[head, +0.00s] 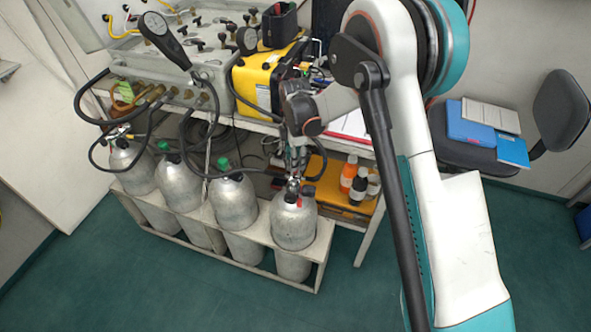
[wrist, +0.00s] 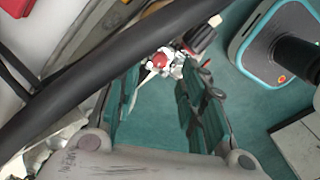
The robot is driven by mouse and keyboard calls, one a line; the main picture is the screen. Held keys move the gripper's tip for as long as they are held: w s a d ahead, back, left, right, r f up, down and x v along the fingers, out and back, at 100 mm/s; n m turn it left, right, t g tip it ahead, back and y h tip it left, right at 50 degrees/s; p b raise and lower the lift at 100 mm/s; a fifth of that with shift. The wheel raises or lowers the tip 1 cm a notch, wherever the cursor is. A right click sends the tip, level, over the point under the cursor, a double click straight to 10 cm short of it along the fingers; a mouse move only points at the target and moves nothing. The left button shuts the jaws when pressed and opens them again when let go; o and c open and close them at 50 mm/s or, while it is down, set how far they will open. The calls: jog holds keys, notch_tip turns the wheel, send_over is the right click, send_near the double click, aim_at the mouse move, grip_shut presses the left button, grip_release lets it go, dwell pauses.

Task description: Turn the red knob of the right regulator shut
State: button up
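The right regulator (head: 293,187) sits on top of the rightmost silver cylinder (head: 293,222). In the wrist view its red knob (wrist: 160,61) shows beyond my fingertips, with bright metal fittings and a black part beside it. My gripper (head: 297,160) points down from above at this regulator. In the wrist view my gripper (wrist: 163,85) is open, its two teal fingers apart with floor visible between them. The knob lies roughly in line with the gap, and I see no contact. In the head view my gripper and the fittings mostly hide the knob.
A thick black hose (wrist: 90,75) crosses the wrist view close to my gripper. Several silver cylinders stand in a white rack (head: 260,238); two have green caps. A yellow case (head: 262,82), a valve panel (head: 185,90) and orange and black bottles (head: 348,172) are nearby.

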jog(key=shift+f+b, duration=0.5)
jog(key=shift+f, duration=1.6)
grip_shut()
